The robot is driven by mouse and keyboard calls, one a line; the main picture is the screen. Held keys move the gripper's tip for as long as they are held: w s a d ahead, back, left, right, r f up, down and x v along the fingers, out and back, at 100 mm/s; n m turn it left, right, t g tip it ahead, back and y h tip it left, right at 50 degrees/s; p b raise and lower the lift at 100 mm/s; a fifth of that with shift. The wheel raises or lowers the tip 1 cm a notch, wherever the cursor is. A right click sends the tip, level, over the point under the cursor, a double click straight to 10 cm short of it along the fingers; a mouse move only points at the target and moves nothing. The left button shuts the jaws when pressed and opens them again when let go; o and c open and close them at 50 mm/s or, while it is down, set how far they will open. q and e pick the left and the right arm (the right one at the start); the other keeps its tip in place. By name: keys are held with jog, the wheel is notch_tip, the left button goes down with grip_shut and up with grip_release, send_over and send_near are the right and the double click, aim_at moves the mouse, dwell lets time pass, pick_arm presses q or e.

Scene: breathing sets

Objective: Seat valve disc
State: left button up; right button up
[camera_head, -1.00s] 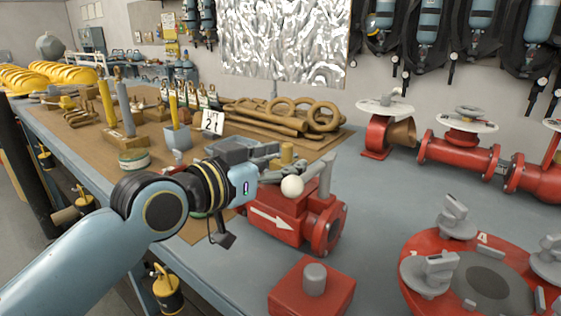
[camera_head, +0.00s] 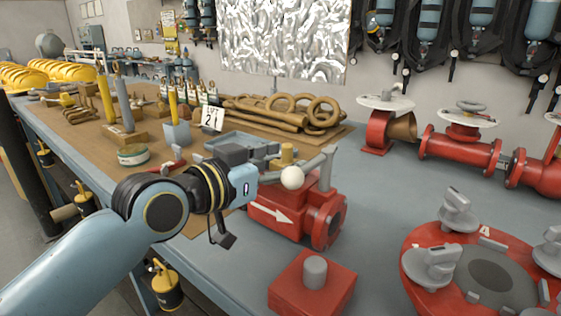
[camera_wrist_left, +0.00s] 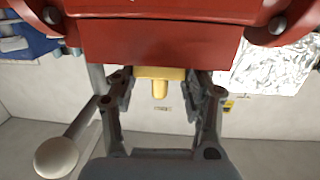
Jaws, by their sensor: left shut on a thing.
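My left gripper (camera_head: 281,158) comes in from the left, just above and behind the red valve body (camera_head: 305,222), which has a white arrow. Its jaws are shut on a brass valve disc (camera_head: 287,153), a short stem on a wider base. In the left wrist view the brass disc (camera_wrist_left: 160,86) sits between the two fingers (camera_wrist_left: 160,92). The red valve body (camera_wrist_left: 160,45) fills the top of that view, close to the disc. Whether the disc touches the body cannot be told. A grey lever with a white ball (camera_head: 292,178) partly hides the fingers. My right gripper is out of view.
A red block with a grey knob (camera_head: 312,285) stands in front of the valve. A round red flange with grey knobs (camera_head: 420,240) is at the right. Red pipework (camera_head: 455,150) and brown pipes and rings (camera_head: 290,115) lie behind. The grey bench between is clear.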

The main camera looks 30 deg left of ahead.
pick_arm(q)
jog(key=shift+f+b, duration=0.3)
jog(key=shift+f, duration=0.1)
jog(key=o, duration=1.5)
jog(key=shift+d, duration=0.15)
jog(key=shift+f, duration=0.1)
jog(key=shift+s+a, duration=0.2)
jog(key=shift+s, duration=0.35)
jog(key=v, duration=1.1)
jog(key=shift+r, duration=0.3)
